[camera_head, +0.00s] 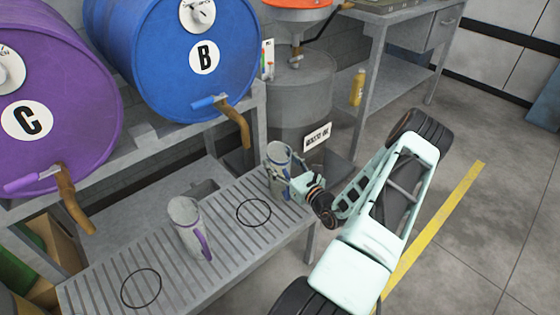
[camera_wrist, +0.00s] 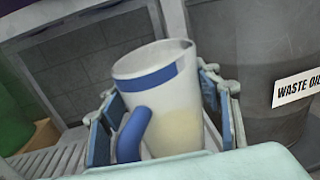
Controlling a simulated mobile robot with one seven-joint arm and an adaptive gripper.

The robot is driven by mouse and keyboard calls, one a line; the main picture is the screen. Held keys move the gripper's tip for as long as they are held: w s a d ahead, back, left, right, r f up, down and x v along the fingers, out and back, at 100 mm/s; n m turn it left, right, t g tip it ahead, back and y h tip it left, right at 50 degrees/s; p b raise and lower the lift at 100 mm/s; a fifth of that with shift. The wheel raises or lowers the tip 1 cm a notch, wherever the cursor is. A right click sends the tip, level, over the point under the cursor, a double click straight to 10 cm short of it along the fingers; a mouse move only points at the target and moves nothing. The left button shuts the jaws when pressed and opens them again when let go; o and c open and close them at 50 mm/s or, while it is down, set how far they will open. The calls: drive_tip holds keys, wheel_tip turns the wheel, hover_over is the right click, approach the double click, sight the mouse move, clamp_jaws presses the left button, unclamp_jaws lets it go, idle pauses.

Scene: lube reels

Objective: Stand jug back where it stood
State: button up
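The jug (camera_head: 279,157) is pale grey with a blue band and a blue handle. It is at the far right end of the slatted bench (camera_head: 222,245); whether its base touches the slats is hidden. In the wrist view the jug (camera_wrist: 172,100) is between my finger pads, its handle toward the camera, with yellowish contents showing low in it. My gripper (camera_head: 284,182) is shut on the jug's sides. An empty black circle (camera_head: 253,212) is marked on the bench just left of and nearer than the jug. Another empty circle (camera_head: 141,289) is at the near left.
A second jug with a purple handle (camera_head: 188,228) stands between the circles. Blue drum B (camera_head: 175,60) and purple drum C (camera_head: 60,110) lie above with spouts overhanging the bench. A waste oil drum (camera_head: 300,95) stands behind my gripper. Floor at right is clear.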

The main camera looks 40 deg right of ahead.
drive_tip(key=shift+o, duration=0.8)
drive_tip(key=shift+r, duration=0.2)
drive_tip(key=s+p, duration=0.2)
drive_tip(key=s, duration=1)
drive_tip(key=shift+a, duration=0.25)
